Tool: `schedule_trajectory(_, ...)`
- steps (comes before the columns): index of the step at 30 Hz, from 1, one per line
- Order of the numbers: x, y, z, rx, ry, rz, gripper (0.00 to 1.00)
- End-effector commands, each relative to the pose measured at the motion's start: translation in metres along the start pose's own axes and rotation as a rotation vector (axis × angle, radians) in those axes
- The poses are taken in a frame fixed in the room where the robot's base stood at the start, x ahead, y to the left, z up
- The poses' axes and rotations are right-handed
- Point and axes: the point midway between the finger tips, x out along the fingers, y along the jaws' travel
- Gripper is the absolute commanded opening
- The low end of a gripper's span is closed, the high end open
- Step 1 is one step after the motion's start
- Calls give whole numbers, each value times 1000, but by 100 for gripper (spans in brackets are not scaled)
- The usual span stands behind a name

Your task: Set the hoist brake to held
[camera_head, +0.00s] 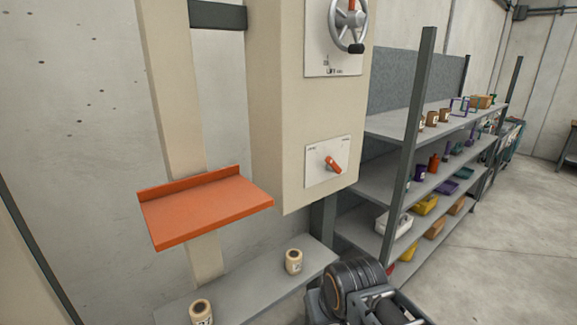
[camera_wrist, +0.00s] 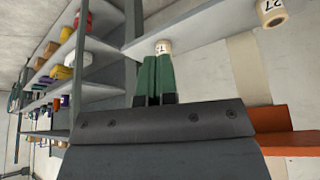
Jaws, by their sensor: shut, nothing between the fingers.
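A small orange lever (camera_head: 333,163) sits on a white plate (camera_head: 318,175) low on the front of the beige cabinet (camera_head: 290,110); I take it for the hoist brake. It is tilted, its upper end to the left and its lower end to the right. Small labels stand at the plate's upper corners, too small to read. My gripper (camera_wrist: 155,64) shows in the wrist view with its two green fingers together and nothing between them. In the head view my arm is at the bottom, below and right of the lever, apart from it; the fingertips are not visible there.
A handwheel (camera_head: 349,20) is above the lever. An orange platform (camera_head: 205,207) sticks out at left. A grey ledge (camera_head: 250,284) bears two cream cylinders, one (camera_head: 293,261) near my arm. Loaded shelves (camera_head: 400,125) with a grey post (camera_head: 409,150) stand at right. Floor is open further right.

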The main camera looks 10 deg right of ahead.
Motion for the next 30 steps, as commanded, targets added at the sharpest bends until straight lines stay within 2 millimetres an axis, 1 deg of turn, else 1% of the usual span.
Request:
schedule_trajectory(13,1,0,0,-3,2,0,0)
schedule_trajectory(15,5,1,-4,-27,21,1,0)
schedule_trajectory(17,12,-1,-11,-79,62,3,0)
schedule_trajectory(20,30,2,-36,-240,192,30,0)
schedule_trajectory(23,49,10,-75,-481,381,119,0)
schedule_trajectory(24,55,14,-92,-589,462,179,0)
schedule_trajectory(26,60,20,-117,-754,577,293,0)
schedule_trajectory(27,62,25,-132,-860,644,385,0)
schedule_trajectory(29,63,32,-153,-1002,734,531,0)
schedule_trajectory(30,62,38,-164,-1082,769,652,0)
